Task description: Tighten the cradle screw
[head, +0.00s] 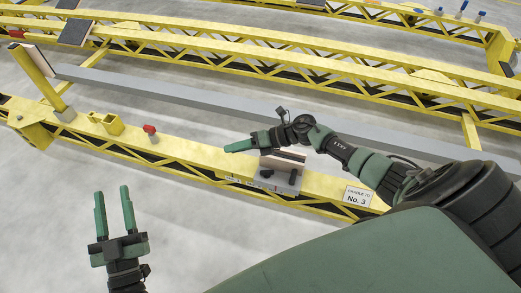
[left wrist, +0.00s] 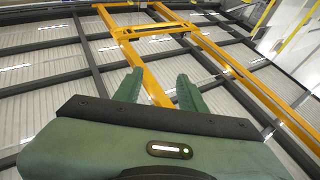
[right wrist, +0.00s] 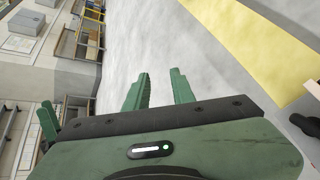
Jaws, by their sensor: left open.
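The cradle (head: 284,162) is a grey bracket with a dark-lined slot, set on the near yellow beam. A small dark screw or knob (head: 266,174) shows on its near face, with dark parts beside it. My right gripper (head: 228,148) is just left of and above the cradle, pointing left; its fingers look edge-on here. In the right wrist view my right gripper (right wrist: 160,88) has its fingers apart with nothing between them. A dark part (right wrist: 304,123), perhaps the screw, is at that view's right edge. My left gripper (head: 113,208) points up, open and empty, over bare floor.
The near trolley's yellow beam (head: 200,152) runs across the view, with a red-topped part (head: 150,131) and a "No. 3" label (head: 357,196). A long grey bar (head: 180,92) lies behind it. More yellow trolley beams (head: 300,48) stand further back. Floor at front left is clear.

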